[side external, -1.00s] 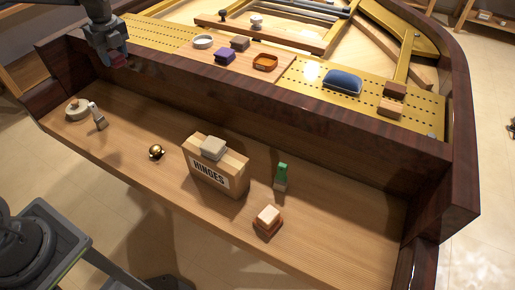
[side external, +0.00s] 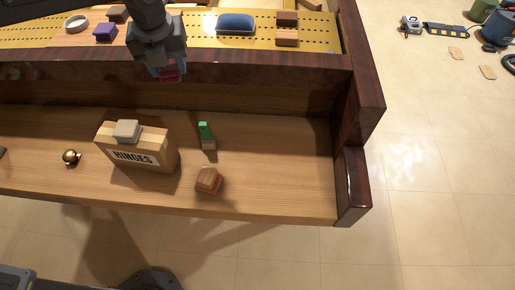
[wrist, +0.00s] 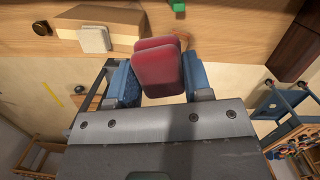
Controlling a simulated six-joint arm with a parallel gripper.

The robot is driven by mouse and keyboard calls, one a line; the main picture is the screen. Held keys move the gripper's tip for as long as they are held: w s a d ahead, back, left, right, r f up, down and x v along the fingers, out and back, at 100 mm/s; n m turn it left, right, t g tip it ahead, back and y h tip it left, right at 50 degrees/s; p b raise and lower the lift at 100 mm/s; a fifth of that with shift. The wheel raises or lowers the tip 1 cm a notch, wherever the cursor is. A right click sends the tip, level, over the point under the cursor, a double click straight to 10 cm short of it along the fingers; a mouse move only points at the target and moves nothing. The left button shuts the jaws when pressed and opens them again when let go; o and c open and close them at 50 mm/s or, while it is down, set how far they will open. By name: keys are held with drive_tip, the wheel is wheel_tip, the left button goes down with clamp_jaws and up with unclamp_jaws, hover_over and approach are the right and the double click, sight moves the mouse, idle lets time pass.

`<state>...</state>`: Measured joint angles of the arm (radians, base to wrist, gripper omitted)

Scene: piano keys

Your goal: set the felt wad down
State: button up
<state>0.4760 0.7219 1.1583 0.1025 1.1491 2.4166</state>
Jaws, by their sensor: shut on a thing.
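The felt wad appears to be the red, soft-edged block (wrist: 158,68) in the wrist view. My gripper (wrist: 158,85) is shut on it, with a blue fingertip on each side. In the side external view my gripper (side external: 171,72) hangs in front of the dark wooden rail, with a bit of the red wad (side external: 172,76) showing under it. The wad is in the air, apart from the wooden shelf (side external: 270,185). In the wrist view it partly hides a brown block below it; the height of the gap cannot be told.
On the shelf are the HINGES box (side external: 135,157) with a pale block (side external: 127,131) on top, a brass knob (side external: 71,157), a green-topped piece (side external: 206,136) and a brown block (side external: 209,180). A blue cushion (side external: 235,23) lies on the yellow plate behind. The shelf's right end is clear.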

drive_tip(key=s+d+m, duration=0.3)
drive_tip(key=s+d, duration=0.2)
drive_tip(key=d, duration=0.4)
hover_over(260, 179)
drive_tip(key=shift+n, duration=0.3)
drive_tip(key=f, duration=2.5)
drive_tip(key=shift+s, duration=0.2)
drive_tip(key=shift+f, duration=2.05)
drive_tip(key=shift+f, duration=0.15)
drive_tip(key=o, duration=0.9)
drive_tip(key=r, duration=0.4)
drive_tip(key=s+r, duration=0.1)
drive_tip(key=r, duration=0.7)
drive_tip(key=shift+s+r, duration=0.15)
drive_tip(key=shift+s, duration=0.25)
